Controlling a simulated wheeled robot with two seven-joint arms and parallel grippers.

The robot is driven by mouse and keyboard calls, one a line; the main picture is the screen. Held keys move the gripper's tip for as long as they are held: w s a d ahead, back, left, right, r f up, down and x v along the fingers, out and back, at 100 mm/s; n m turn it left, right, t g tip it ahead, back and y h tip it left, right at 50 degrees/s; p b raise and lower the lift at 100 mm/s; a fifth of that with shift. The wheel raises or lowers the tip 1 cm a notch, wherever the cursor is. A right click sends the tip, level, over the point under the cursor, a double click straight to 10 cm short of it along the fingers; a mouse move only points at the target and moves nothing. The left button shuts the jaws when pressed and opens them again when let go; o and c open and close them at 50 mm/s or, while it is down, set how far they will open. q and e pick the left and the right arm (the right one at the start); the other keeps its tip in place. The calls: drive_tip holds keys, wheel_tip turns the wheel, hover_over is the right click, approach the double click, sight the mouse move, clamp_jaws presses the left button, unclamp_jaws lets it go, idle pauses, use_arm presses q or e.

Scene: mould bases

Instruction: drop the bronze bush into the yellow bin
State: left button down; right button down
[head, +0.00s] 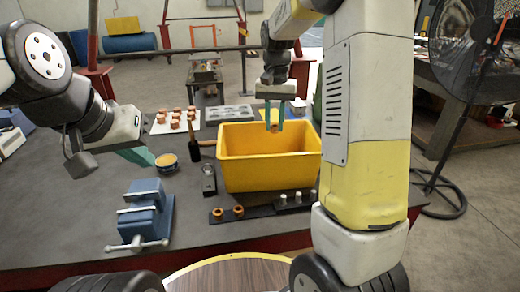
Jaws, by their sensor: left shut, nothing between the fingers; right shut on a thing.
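The yellow bin (268,173) stands open on the dark table, right of the middle. My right gripper (274,124) has its teal fingers pointing down at the bin's far rim in the picture. It is shut on a small orange-brown bush (274,128), mostly hidden between the fingertips. The bush appears over the bin's opening, near the far side; its exact height cannot be told. My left gripper (142,157) is shut and empty above the table at the left, well apart from the bin.
A blue vice (145,212) and a small bowl (166,162) stand left of the bin. Several copper-coloured pieces sit on a white tray (160,128) behind. A dark strip (258,211) with two rings lies in front.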

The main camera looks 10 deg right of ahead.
drive_tip(key=shift+f, duration=1)
drive_tip(key=c, duration=1.1)
unclamp_jaws()
drive_tip(key=shift+c, duration=0.2)
drive_tip(key=shift+r, duration=0.15)
wheel_tip(320, 180, up, 8)
drive_tip(key=shift+f, duration=0.2)
